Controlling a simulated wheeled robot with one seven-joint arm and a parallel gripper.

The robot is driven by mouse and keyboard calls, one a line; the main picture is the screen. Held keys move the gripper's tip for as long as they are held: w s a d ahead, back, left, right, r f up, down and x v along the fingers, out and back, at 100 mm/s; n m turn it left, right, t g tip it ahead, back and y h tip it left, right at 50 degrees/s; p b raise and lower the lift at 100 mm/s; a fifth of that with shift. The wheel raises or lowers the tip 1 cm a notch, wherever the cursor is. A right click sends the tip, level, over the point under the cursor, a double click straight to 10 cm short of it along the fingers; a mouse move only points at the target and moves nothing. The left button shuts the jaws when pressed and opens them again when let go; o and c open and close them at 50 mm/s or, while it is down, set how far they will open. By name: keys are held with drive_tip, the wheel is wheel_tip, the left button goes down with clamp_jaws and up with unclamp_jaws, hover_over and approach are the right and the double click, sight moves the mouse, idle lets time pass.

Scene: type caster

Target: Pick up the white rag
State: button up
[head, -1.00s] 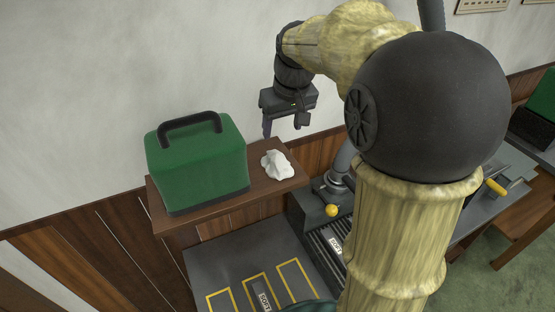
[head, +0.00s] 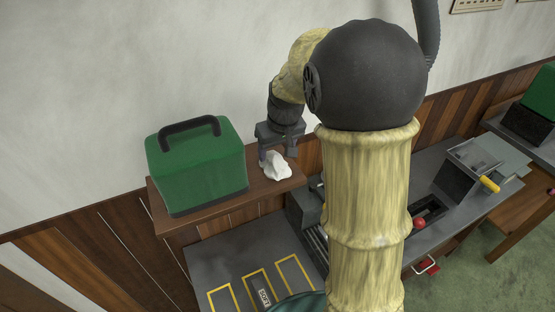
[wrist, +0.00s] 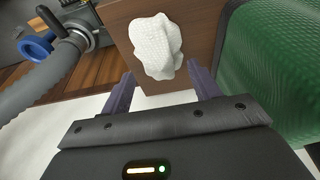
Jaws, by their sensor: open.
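The white rag (head: 277,166) lies crumpled on a brown wooden shelf (head: 208,209), near its right end. In the wrist view the rag (wrist: 156,45) shows its woven texture, just ahead of the fingertips and between their lines. My gripper (head: 277,157) is low at the rag, on its wall side, and partly hidden behind it in the head view. In the wrist view my gripper (wrist: 158,82) has its two dark purple fingers spread wide. Nothing is held between them. Whether a finger touches the rag is not clear.
A green case with a black handle (head: 197,165) stands on the shelf left of the rag; its side (wrist: 285,70) is close to one finger in the wrist view. The wall is behind.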

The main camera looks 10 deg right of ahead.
sight(276, 155)
drive_tip(key=p+x, duration=0.1)
drive_tip(key=x, duration=0.2)
drive_tip(key=shift+s+a+f, duration=0.1)
drive_tip(key=shift+f, duration=0.25)
drive_tip(key=c, duration=1.2)
drive_tip(key=shift+o, duration=0.2)
wheel_tip(276, 155, up, 10)
drive_tip(key=b, duration=0.2)
drive_tip(key=shift+b, duration=0.3)
